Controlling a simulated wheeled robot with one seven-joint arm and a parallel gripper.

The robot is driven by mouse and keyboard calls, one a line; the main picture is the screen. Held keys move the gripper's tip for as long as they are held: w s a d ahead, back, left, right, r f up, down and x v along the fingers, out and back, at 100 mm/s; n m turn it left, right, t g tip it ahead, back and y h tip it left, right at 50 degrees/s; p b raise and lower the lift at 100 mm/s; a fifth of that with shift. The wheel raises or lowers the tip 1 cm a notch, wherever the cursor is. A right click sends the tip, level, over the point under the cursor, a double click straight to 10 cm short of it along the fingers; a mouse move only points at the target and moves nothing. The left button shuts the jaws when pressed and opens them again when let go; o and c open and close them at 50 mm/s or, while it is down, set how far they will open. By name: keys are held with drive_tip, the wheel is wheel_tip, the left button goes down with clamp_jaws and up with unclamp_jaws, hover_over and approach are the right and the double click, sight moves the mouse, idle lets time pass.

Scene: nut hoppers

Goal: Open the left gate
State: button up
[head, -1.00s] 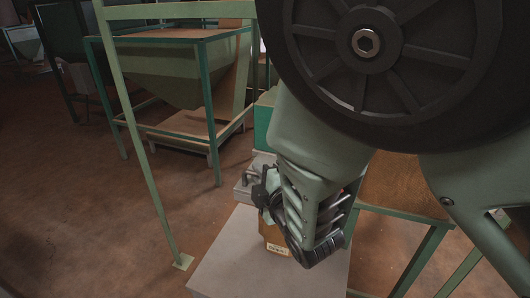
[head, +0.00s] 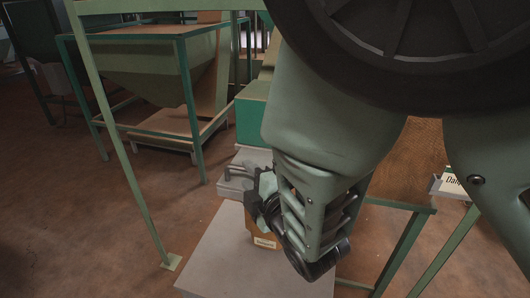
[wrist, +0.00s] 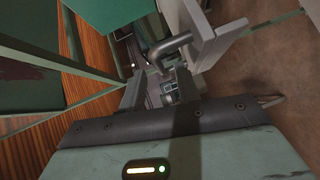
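A grey gate plate (wrist: 205,40) with a bent bar handle (wrist: 168,46) is at the upper middle of the wrist view. In the head view the grey gate (head: 236,173) shows below a green hopper outlet, just left of my gripper. Which of the gates it is, I cannot tell. My gripper (wrist: 160,88) is open, its two fingers apart and pointing towards the handle. The handle's near end is close to the gap between the fingers; contact cannot be made out.
A labelled brown box (head: 264,241) sits on a pale grey platform (head: 215,268) under the outlet. A green-framed hopper (head: 150,68) stands at the back left. A thin green post (head: 125,150) rises nearer by. Brown floor at the left is clear.

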drive_tip(key=p+v, duration=1.3)
drive_tip(key=p, duration=0.3)
drive_tip(key=shift+s+r, duration=0.1)
idle(0.4)
